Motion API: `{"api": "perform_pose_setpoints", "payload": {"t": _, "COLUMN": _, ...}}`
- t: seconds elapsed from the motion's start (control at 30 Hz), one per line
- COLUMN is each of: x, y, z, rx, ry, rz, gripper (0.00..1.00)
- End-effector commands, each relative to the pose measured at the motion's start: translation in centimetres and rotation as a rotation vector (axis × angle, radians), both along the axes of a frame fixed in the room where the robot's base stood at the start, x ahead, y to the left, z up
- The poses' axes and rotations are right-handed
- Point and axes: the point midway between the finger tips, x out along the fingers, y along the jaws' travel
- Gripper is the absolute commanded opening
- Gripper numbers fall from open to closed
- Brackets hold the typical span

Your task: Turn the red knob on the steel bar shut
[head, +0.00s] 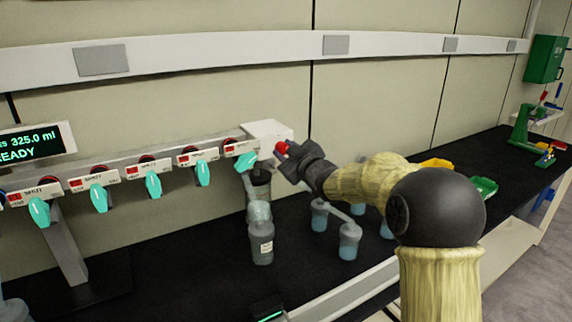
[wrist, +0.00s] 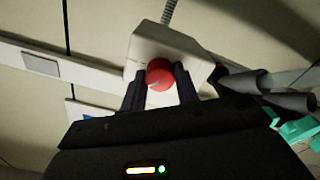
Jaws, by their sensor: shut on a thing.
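The red knob (wrist: 160,74) is round with a pale mark on its face. It sits on the white end block of the steel bar, and this block (wrist: 152,40) fills the upper middle of the wrist view. My gripper (wrist: 160,84) has one finger on each side of the knob and is shut on it. In the head view the knob (head: 281,147) shows as a small red spot at the tip of my gripper (head: 288,156). The steel bar (head: 112,167) runs left from the white block (head: 267,130). My fingers partly hide the knob in the head view.
Several teal valve handles (head: 153,184) with small labels hang along the bar. A flask (head: 261,242) hangs below the right end. Several small bottles (head: 349,241) stand on the black bench under my arm. A display (head: 36,143) is at far left. A green stand (head: 524,125) is far right.

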Motion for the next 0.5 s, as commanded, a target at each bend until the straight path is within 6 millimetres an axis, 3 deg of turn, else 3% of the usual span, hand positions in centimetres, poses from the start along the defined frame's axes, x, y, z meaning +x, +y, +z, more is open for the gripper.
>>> {"api": "perform_pose_setpoints", "payload": {"t": 0.5, "x": -0.03, "y": 0.06, "z": -0.46, "rx": -0.404, "ry": -0.274, "rz": 0.000, "gripper": 0.08}}
